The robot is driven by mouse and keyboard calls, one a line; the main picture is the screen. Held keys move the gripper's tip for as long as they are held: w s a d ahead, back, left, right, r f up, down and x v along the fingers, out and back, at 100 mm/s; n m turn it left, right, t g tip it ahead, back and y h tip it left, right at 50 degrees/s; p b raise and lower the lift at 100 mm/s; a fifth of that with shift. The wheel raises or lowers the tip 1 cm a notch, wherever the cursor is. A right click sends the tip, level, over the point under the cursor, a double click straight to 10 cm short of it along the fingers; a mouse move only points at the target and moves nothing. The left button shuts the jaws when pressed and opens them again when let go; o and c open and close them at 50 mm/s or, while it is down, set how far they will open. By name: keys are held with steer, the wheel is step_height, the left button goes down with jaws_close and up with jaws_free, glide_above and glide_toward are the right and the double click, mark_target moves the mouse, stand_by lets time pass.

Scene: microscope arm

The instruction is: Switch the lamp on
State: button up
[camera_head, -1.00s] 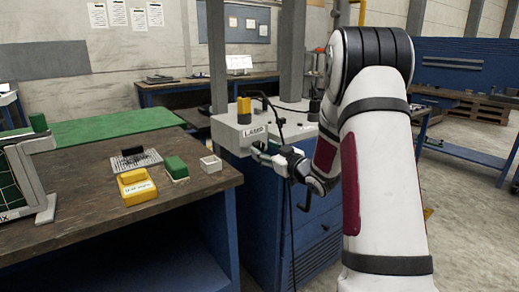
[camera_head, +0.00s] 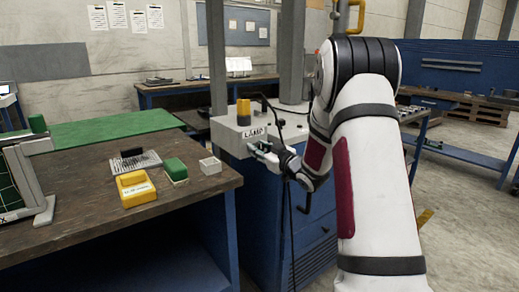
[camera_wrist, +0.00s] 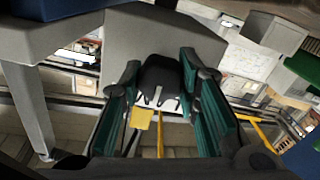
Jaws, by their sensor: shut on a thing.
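The light grey lamp box (camera_head: 228,136), with a "LAMP" label on its front, stands on the blue cabinet. A yellow-and-black piece (camera_head: 243,112) sits on its top. My gripper (camera_head: 258,149) is at the front of the box, below the label, and small in the head view. In the wrist view my gripper (camera_wrist: 160,68) has its green-padded fingers on either side of a black knob-like part (camera_wrist: 160,82) against a grey face (camera_wrist: 165,35). The gripper is shut on that part. The finger contact and the part's turn position are hard to make out.
The blue cabinet (camera_head: 262,215) stands right of the wooden bench (camera_head: 80,215). The bench holds a yellow tray (camera_head: 135,188), a green block (camera_head: 176,169) and a small white box (camera_head: 210,165). A dark cable (camera_head: 291,225) hangs near my gripper. Grey posts rise behind.

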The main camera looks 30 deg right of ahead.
steer(key=m+p, duration=0.3)
steer(key=m, duration=0.1)
steer(key=shift+r+m, duration=0.1)
steer(key=shift+m, duration=0.2)
steer(key=m+p, duration=0.4)
steer(key=shift+s+d+m, duration=0.1)
steer(key=shift+m, duration=0.2)
steer(key=m+p, duration=0.3)
steer(key=m, duration=0.1)
steer(key=shift+f+m+p, duration=0.2)
steer(key=shift+m+p, duration=1.05)
steer(key=shift+m, duration=1.15)
steer(key=o, duration=1.2)
